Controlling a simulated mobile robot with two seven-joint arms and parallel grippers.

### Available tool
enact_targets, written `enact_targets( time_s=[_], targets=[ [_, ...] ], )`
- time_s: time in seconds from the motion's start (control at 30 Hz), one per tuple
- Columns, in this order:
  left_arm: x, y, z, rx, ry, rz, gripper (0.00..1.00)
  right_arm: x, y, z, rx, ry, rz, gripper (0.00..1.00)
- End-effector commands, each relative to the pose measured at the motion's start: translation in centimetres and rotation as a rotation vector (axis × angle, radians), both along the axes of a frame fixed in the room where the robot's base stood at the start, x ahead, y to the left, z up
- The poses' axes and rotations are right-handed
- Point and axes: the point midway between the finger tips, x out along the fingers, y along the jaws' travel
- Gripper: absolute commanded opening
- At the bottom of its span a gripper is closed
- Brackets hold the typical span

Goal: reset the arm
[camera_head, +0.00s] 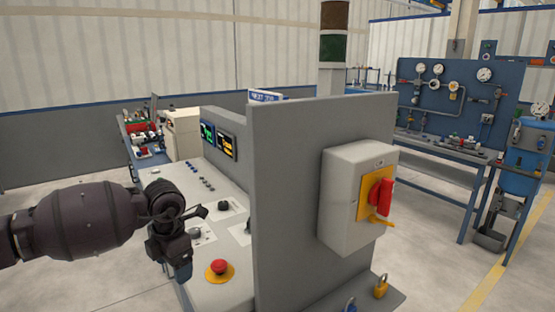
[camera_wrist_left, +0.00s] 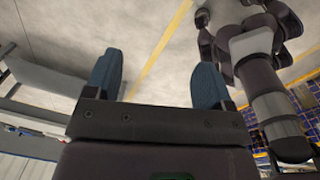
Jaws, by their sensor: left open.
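My left arm comes in from the left edge of the head view. My left gripper (camera_head: 183,268) points downward at the front left of the control console, beside its sloped panel. In the left wrist view the gripper (camera_wrist_left: 157,70) shows two blue fingers standing apart, with nothing between them but the floor behind. I cannot tell from these views whether a finger touches the console. My right gripper does not show in either view.
The console's sloped panel (camera_head: 230,220) carries knobs and a red emergency button (camera_head: 219,267) close to my left gripper. A grey upright wall with a switch box (camera_head: 345,200) stands to the right. A blue gauge bench (camera_head: 460,100) is farther back. Open floor (camera_head: 60,180) lies at left.

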Motion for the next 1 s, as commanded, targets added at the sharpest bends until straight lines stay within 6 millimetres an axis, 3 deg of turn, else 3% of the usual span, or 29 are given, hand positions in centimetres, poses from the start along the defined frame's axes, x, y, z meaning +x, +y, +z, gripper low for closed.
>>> enact_targets(
  time_s=[0.03,0.37,0.67,0.87,1.0],
  targets=[
    [-0.3,0.6,-0.4,-0.016,0.009,0.012,0.76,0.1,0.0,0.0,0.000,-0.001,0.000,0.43],
    [-4.5,-3.0,-5.1,-0.390,0.127,0.072,0.76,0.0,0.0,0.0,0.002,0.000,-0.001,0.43],
    [-8.8,-5.8,-7.4,-0.883,0.227,0.302,0.76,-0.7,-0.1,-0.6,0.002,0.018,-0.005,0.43],
    [-10.3,-5.3,-7.7,-1.185,0.248,0.558,0.76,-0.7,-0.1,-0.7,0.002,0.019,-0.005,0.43],
    [-10.8,-3.6,-8.0,-1.360,0.239,0.778,0.76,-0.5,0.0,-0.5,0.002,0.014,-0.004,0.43]
  ],
)
